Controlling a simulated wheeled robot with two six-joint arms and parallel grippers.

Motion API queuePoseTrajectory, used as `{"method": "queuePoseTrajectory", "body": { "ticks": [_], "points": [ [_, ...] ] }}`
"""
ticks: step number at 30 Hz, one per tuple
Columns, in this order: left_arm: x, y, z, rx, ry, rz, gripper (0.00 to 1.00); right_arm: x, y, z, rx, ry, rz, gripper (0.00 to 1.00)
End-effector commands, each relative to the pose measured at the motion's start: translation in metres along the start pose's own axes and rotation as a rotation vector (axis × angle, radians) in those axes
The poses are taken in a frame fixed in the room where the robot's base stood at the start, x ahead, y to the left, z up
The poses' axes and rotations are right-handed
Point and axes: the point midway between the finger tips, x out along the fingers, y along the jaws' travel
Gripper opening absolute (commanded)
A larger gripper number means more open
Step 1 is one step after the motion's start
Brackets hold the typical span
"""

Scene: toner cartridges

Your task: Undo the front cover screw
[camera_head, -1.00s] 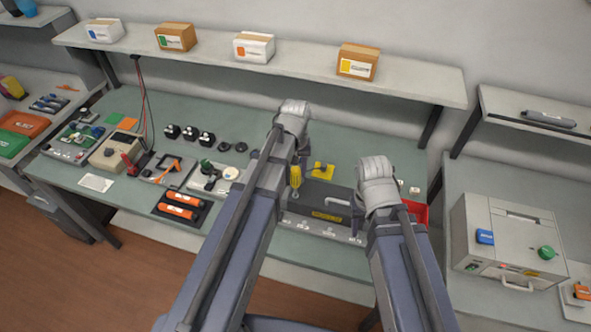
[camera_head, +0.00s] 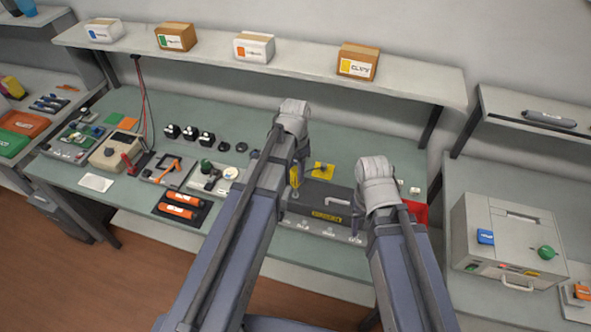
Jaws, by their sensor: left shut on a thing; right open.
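A dark grey unit (camera_head: 325,199) with a yellow label on its front lies on the green workbench (camera_head: 262,242). My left gripper (camera_head: 294,166) is above the unit's left end, shut on a yellow-handled screwdriver (camera_head: 294,177). The screwdriver points down at the unit's left end; its tip and the front cover screw are too small or hidden to make out. My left arm hides part of the fingers. My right gripper (camera_head: 372,205) is open beside the unit's right end, with its fingers mostly hidden by the wrist.
A yellow pad (camera_head: 320,170) lies behind the unit and a red bin (camera_head: 421,214) to its right. A shelf with boxes (camera_head: 358,62) overhangs the back. A printer (camera_head: 508,243) stands at right.

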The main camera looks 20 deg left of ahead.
Motion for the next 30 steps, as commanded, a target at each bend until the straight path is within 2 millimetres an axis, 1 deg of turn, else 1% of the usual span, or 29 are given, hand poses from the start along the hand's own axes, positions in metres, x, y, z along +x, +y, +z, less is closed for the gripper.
{"method": "queuePoseTrajectory", "body": {
  "ticks": [6,9,12,30],
  "points": [
    [0.0000,-0.0001,0.0000,0.306,0.000,0.000,0.00,0.0000,0.0000,0.0000,0.000,0.000,0.000,0.50],
    [0.0000,-0.0001,0.0000,0.414,0.000,0.000,0.00,0.0000,0.0000,0.0000,0.000,0.000,0.000,0.50],
    [0.0000,-0.0002,0.0000,0.474,0.000,0.000,0.00,0.0000,0.0000,0.0000,0.000,0.000,0.000,0.50],
    [0.0000,0.0000,-0.0001,0.489,0.000,0.000,0.00,0.0000,0.0000,0.0000,0.000,0.000,0.000,0.50]
  ]
}}
